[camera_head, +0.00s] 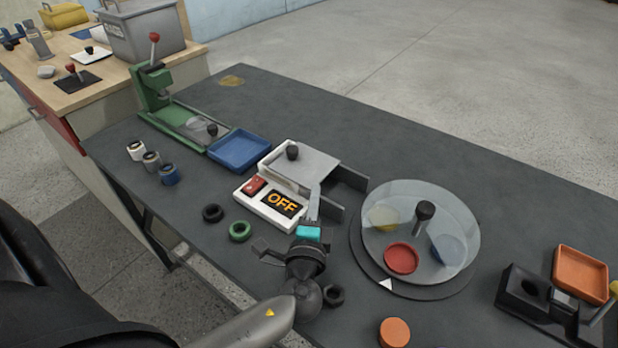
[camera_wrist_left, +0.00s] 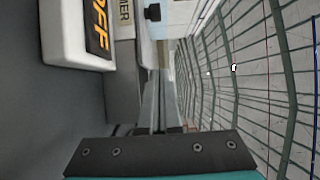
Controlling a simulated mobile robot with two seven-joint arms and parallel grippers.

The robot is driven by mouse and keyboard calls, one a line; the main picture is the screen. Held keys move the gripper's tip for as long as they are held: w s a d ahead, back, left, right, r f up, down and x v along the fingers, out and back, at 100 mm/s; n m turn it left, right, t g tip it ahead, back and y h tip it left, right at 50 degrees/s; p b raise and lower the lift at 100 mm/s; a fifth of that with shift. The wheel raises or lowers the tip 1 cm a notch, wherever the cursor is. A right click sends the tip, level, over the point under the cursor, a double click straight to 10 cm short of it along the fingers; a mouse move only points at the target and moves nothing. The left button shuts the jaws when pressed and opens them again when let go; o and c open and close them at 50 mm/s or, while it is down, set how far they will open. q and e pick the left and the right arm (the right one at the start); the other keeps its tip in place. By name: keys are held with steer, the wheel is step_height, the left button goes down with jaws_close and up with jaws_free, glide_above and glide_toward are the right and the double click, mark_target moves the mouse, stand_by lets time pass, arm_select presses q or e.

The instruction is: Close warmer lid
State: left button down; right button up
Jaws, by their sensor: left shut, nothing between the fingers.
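The warmer is a white box (camera_head: 245,199) with a red button and a display reading "OFF". It also shows in the left wrist view (camera_wrist_left: 68,45), at the upper left. Its flat grey lid (camera_head: 315,163) with a black knob (camera_head: 292,152) lies behind the display; the knob also shows in the left wrist view (camera_wrist_left: 152,12). Dark rails (camera_head: 352,178) extend right of the lid, with a gap between them. My left gripper (camera_head: 314,190) is shut and empty, at the warmer's near right side by the display and lid edge. I cannot tell whether it touches. My right gripper is out of view.
A round turntable (camera_head: 365,262) with a clear cover stands to the right. Black (camera_head: 213,213) and green (camera_head: 240,231) rings lie near the warmer. A blue tray (camera_head: 239,149) and green press (camera_head: 150,92) stand left.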

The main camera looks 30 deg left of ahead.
mark_target(302, 168)
arm_select(q)
steer(key=x, duration=1)
steer(key=a, duration=0.2)
steer(key=shift+s+a+f, duration=0.1)
steer(key=shift+s+a, duration=0.25)
steer(key=shift+s, duration=0.05)
steer(key=shift+s+a, duration=0.15)
steer(key=shift+a, duration=0.45)
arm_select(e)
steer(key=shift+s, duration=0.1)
arm_select(q)
steer(key=shift+a, duration=0.1)
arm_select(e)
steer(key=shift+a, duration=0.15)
